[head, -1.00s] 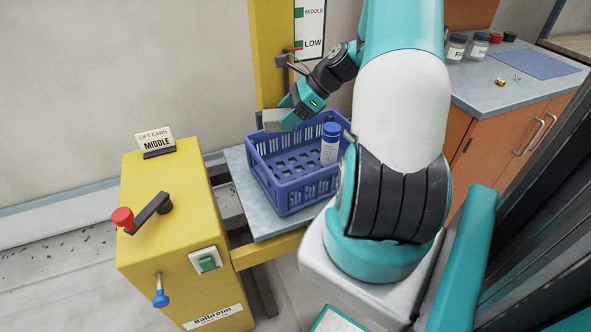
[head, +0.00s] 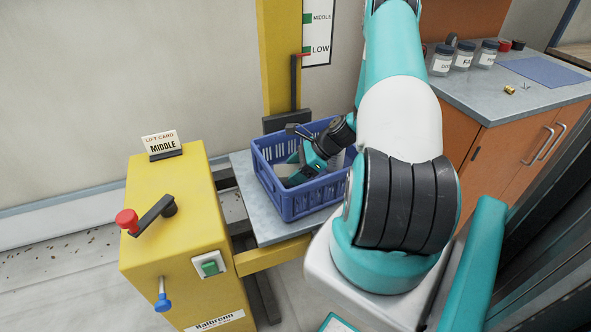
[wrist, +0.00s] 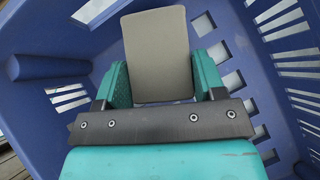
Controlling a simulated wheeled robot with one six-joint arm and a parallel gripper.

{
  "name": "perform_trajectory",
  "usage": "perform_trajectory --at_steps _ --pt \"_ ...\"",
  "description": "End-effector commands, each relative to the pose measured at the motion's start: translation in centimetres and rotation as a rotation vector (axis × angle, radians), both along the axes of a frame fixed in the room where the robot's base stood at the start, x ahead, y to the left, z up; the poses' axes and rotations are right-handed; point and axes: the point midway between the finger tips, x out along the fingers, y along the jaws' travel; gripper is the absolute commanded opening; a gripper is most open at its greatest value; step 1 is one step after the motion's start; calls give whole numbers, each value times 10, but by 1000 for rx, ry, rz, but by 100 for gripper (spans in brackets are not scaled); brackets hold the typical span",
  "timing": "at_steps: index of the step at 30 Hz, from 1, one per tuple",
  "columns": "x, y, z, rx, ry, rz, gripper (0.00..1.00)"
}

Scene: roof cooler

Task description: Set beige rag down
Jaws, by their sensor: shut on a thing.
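The beige rag (wrist: 158,50) shows in the wrist view as a flat, stiff-looking rectangle between the fingers of my gripper (wrist: 158,82). The gripper is shut on it. In the head view my gripper (head: 294,176) reaches down inside the blue crate (head: 268,185), toward its left part. The rag is hard to make out there. In the wrist view the blue crate's slotted wall and floor (wrist: 225,50) lie around and beyond the rag. I cannot tell whether the rag touches the floor.
The crate stands on a grey lift platform (head: 240,170) beside a yellow lift cabinet (head: 180,235). A pale bottle (head: 336,161) in the crate is mostly hidden by my arm. Labelled jars (head: 463,57) stand on a counter at the right.

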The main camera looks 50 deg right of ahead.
Motion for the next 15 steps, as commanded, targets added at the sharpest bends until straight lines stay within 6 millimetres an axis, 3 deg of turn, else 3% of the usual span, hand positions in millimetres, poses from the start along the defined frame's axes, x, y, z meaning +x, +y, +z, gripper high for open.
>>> perform_trajectory --at_steps 15 --pt "0 0 -11 0 0 0 40"
